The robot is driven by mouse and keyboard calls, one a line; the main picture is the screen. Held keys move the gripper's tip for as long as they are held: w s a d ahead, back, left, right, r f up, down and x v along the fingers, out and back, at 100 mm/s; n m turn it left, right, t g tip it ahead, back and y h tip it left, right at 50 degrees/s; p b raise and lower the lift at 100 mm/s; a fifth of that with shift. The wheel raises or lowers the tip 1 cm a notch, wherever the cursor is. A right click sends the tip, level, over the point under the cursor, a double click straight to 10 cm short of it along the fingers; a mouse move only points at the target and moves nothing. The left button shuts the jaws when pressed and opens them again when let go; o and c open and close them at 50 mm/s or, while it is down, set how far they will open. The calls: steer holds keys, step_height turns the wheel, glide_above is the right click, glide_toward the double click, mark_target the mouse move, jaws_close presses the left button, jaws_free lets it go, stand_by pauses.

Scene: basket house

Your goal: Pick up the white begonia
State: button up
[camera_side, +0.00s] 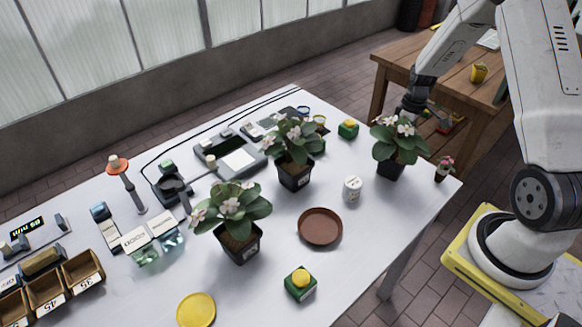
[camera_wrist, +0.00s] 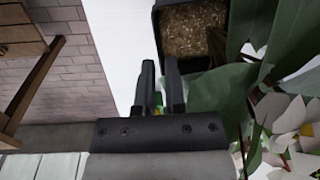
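Three potted plants with pale flowers, green leaves and dark square pots stand upright on the white table: one at front (camera_side: 240,243), one in the middle (camera_side: 294,177) and one at back right (camera_side: 391,170). All their flowers look white to pale pink. My gripper (camera_side: 410,108) is at the back-right plant, partly hidden behind its leaves and flowers. In the wrist view my gripper (camera_wrist: 160,65) has its fingers slightly apart with nothing between them. The dark pot (camera_wrist: 190,30) with brown soil is beside the fingertips, and leaves and white flowers (camera_wrist: 290,125) fill the right side.
A white jar (camera_side: 352,188), a brown saucer (camera_side: 320,227) and a tiny potted plant (camera_side: 444,168) stand near the back-right plant. Green-and-yellow boxes (camera_side: 300,284), a yellow lid (camera_side: 196,310) and bench devices (camera_side: 236,155) share the table. A wooden table (camera_side: 400,60) stands behind.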

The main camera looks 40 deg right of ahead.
mark_target(399, 151)
steer(key=shift+f, duration=0.1)
steer(key=shift+a+f, duration=0.2)
steer(key=shift+f, duration=2.25)
jaws_close()
steer(key=shift+r, duration=0.15)
